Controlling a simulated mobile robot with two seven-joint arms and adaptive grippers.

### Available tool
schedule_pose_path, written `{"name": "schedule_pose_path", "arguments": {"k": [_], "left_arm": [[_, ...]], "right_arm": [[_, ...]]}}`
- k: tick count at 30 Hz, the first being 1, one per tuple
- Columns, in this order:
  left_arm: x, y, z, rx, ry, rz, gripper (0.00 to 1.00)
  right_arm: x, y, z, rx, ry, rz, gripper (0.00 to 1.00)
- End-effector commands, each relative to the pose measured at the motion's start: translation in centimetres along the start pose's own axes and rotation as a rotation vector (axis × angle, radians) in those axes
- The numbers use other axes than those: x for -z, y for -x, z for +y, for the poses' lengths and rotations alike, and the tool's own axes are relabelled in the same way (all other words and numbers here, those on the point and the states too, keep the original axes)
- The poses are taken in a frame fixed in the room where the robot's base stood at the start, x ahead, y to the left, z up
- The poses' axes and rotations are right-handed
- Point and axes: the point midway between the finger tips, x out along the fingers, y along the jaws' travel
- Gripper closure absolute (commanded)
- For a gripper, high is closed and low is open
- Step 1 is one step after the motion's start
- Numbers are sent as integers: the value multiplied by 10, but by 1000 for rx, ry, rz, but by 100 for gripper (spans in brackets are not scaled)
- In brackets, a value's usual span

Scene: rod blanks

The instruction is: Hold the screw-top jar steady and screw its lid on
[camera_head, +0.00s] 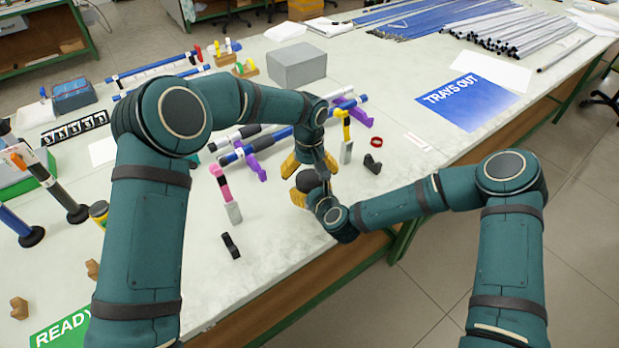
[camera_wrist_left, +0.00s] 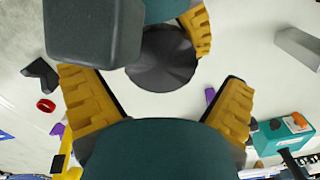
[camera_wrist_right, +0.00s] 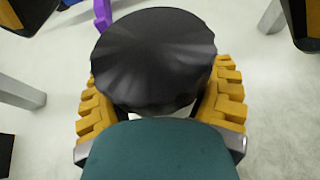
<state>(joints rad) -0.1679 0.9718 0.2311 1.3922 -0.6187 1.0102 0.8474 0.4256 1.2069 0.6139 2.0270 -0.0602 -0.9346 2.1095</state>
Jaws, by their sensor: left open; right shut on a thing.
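The jar's ribbed black lid (camera_head: 308,181) shows in the head view between my two grippers, near the table's front edge. In the right wrist view the lid (camera_wrist_right: 153,58) sits on top, with a small pale patch of what looks like the jar (camera_wrist_right: 176,112) below it. My right gripper (camera_head: 299,196) is shut on the jar, its yellow fingers on both sides below the lid. My left gripper (camera_head: 311,164) is open above the lid, its fingers apart. The lid (camera_wrist_left: 162,62) lies ahead between them in the left wrist view. Most of the jar is hidden; how tightly the lid sits cannot be told.
A yellow-and-grey piece (camera_head: 346,140) and a black clip (camera_head: 373,164) are right of the grippers. A pink-and-grey piece (camera_head: 226,195) stands left. Purple holders with rods (camera_head: 250,160) lie behind. A grey box (camera_head: 297,66) is farther back. The front right tabletop is clear.

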Motion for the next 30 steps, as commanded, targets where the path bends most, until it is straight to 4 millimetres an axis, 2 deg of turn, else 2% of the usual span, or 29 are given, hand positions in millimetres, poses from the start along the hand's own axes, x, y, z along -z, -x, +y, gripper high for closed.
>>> {"name": "schedule_pose_path", "arguments": {"k": [1,5,14,17,30], "left_arm": [[1,8,0,0,1,2,0],[0,18,0,0,1,1,0],[0,19,0,1,5,-1,0],[-1,20,0,5,55,-4,0],[0,46,0,14,751,-9,0]], "right_arm": [[0,0,0,0,0,-1,100],[0,0,0,0,0,-1,100],[0,0,0,0,0,0,100],[0,0,0,0,0,0,100],[0,0,0,0,0,0,100]]}}
